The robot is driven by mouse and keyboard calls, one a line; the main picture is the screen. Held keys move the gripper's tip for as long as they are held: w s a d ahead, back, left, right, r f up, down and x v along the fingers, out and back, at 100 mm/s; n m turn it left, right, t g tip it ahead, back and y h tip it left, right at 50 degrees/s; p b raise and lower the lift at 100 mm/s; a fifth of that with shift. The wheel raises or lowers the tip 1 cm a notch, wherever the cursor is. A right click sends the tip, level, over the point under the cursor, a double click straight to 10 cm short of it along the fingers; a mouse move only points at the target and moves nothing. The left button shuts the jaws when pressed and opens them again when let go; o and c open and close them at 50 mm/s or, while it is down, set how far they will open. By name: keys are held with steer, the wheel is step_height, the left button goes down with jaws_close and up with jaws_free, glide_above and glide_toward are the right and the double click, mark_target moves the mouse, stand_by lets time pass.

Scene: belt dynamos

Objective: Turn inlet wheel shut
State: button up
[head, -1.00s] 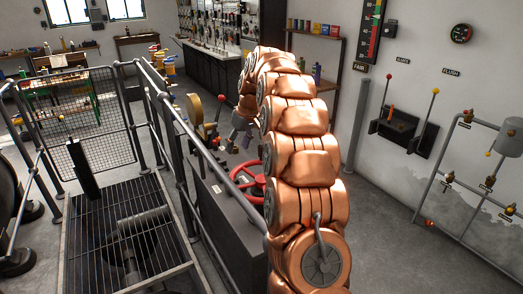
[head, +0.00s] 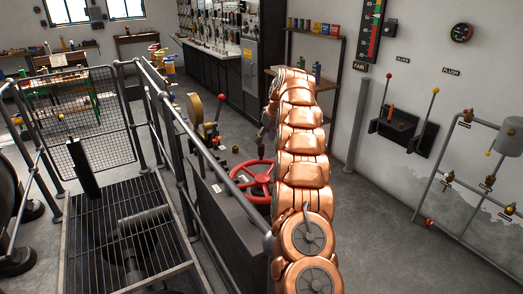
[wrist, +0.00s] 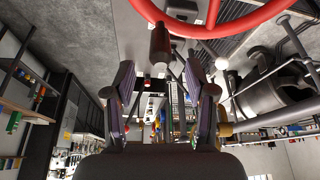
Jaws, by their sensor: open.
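The red inlet wheel (head: 257,181) lies on top of a dark cabinet, just left of my copper arm in the head view. Its right edge is partly hidden by my arm. In the wrist view the red rim (wrist: 218,31) curves across the top, with a dark cylindrical handle (wrist: 160,43) hanging from it. My gripper (wrist: 161,82) is open and empty, its two fingers apart below the handle in that picture. The handle shows between and beyond the fingertips, and I see no contact. In the head view my gripper is mostly hidden behind my arm.
Grey railings (head: 164,115) run along the cabinet's left side, beside a floor grate (head: 100,235). A red-knobbed lever and a brass disc (head: 194,107) stand beyond the wheel. A lever box (head: 400,125) and pipes hang on the right wall. Floor right of my arm is clear.

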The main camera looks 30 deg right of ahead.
mark_target(263, 145)
steer(key=x, duration=0.6)
steer(key=shift+w+f, duration=0.15)
steer(key=shift+f, duration=0.2)
jaws_close()
stand_by(0.3)
